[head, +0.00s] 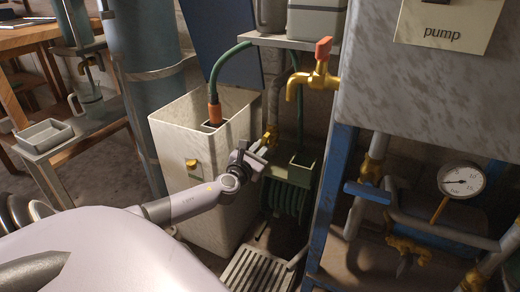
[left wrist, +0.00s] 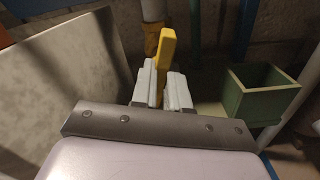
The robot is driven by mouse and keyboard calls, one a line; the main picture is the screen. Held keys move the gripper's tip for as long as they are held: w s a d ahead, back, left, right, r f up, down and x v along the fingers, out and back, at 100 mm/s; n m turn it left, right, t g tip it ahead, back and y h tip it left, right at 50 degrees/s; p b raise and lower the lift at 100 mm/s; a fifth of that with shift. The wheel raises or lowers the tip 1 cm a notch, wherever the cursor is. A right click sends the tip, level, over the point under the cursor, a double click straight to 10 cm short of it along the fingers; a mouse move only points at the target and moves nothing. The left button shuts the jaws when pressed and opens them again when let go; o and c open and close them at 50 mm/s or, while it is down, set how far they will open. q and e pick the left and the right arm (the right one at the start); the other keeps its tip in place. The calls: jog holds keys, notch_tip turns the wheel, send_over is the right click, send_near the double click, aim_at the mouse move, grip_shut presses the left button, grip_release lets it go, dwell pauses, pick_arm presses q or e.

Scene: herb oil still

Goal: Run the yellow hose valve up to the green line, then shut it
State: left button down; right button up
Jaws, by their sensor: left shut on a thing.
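The yellow hose valve (head: 270,134) is on the pipe behind the pale tub, and its yellow lever (left wrist: 167,48) stands up between my fingers in the left wrist view. My left gripper (head: 257,150) is shut on this lever, and it fills the near middle of the left wrist view (left wrist: 162,88). A green hose (head: 226,57) with an orange end (head: 214,113) hangs into the pale tub (head: 205,205). I cannot make out a green line or a liquid level in the tub. My right gripper is not in view.
A green hose reel (head: 290,190) stands right of my left gripper, with a slatted grate (head: 262,268) below. A red-handled brass tap (head: 318,72), a blue frame (head: 335,200) and a pressure gauge (head: 461,180) are farther right. A yellow knob (head: 192,164) sits on the tub's front.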

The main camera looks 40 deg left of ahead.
pick_arm(q)
jog(key=c, duration=1.1)
grip_release()
jog(key=shift+s, duration=0.1)
jog(key=shift+p+v, duration=1.2)
jog(key=shift+v, duration=2.3)
